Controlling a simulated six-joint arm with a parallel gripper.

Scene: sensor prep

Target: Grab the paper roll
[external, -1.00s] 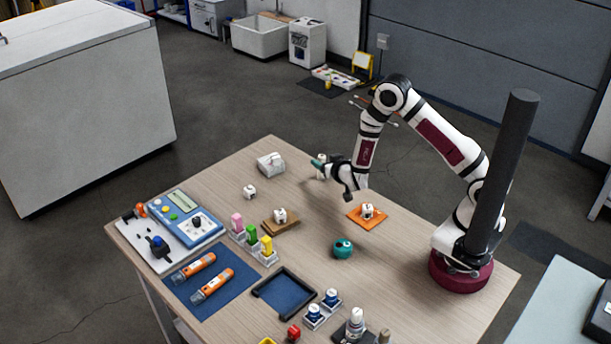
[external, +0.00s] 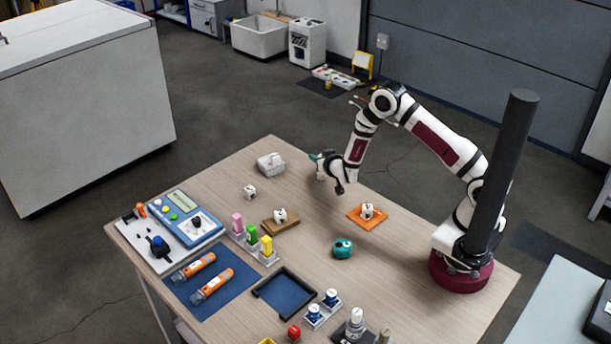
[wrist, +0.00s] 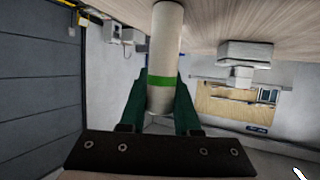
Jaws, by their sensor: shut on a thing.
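The paper roll (wrist: 165,40) is a pale cylinder with a green band, seen large in the wrist view. My gripper (wrist: 160,98) has its dark green fingers closed on both sides of the roll, around its banded end. In the external view my gripper (external: 317,158) is at the far right edge of the table, with teal fingertips pointing left. The roll is mostly hidden there by the gripper. I cannot tell whether the roll still touches the table.
A white box (external: 270,164) is left of my gripper. Small white cubes stand at the back left (external: 250,191), on a wooden block (external: 279,215) and on an orange mat (external: 367,212). A teal round object (external: 342,248) and a black-rimmed tray (external: 285,292) are nearer the front.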

